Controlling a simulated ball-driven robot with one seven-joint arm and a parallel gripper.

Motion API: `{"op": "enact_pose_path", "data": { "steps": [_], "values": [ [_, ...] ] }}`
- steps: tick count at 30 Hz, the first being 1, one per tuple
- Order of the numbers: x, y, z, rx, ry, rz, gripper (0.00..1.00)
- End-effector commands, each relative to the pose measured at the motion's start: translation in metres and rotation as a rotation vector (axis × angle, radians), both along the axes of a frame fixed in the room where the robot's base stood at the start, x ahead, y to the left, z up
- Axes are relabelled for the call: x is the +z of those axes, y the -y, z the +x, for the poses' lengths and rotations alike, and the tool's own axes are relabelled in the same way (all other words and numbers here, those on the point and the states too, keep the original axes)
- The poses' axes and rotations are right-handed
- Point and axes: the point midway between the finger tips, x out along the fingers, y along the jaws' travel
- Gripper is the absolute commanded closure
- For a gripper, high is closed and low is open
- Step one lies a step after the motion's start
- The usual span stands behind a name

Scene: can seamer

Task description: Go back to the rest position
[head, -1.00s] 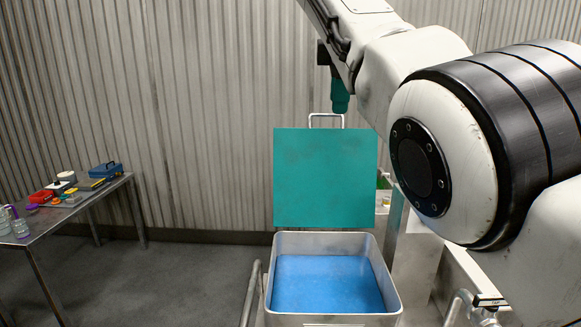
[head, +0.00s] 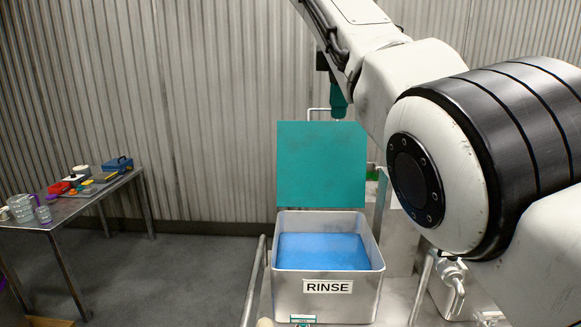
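My arm reaches in from the right and rises to the top of the picture in the head view. A dark and teal part, which looks like my gripper (head: 338,97), hangs below the arm's raised links. It is above the upright teal panel behind the rinse tank. Its fingers cannot be made out, so I cannot tell whether it is open or shut. I see nothing clearly held by it.
A metal tank (head: 327,287) labelled RINSE holds blue liquid, with the teal panel (head: 321,165) upright behind it. At left a metal table (head: 62,209) carries jars, cans and tools. The grey floor (head: 150,275) between them is clear.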

Motion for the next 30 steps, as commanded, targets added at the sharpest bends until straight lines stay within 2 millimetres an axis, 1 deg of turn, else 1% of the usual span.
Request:
{"op": "enact_pose_path", "data": {
  "steps": [1,7,10,14,17,20,21,23,24,26,27,29,30],
  "values": [
    [-0.008,0.0,0.002,-0.005,-0.006,0.002,0.7],
    [-0.034,-0.001,0.009,-0.03,-0.015,0.015,0.7],
    [-0.053,-0.001,0.012,-0.049,-0.022,0.024,0.7],
    [-0.084,-0.001,0.017,-0.079,-0.034,0.038,0.7],
    [-0.114,0.0,0.02,-0.108,-0.044,0.053,0.7],
    [-0.153,0.002,0.021,-0.149,-0.06,0.075,0.7],
    [-0.172,0.003,0.021,-0.168,-0.067,0.086,0.7],
    [-0.204,0.006,0.018,-0.204,-0.08,0.104,0.7],
    [-0.224,0.008,0.016,-0.23,-0.086,0.116,0.7],
    [-0.254,0.012,0.011,-0.269,-0.097,0.135,0.7],
    [-0.274,0.015,0.006,-0.297,-0.105,0.148,0.7],
    [-0.303,0.019,-0.002,-0.338,-0.116,0.167,0.7],
    [-0.323,0.023,-0.009,-0.365,-0.124,0.179,0.7]
  ]
}}
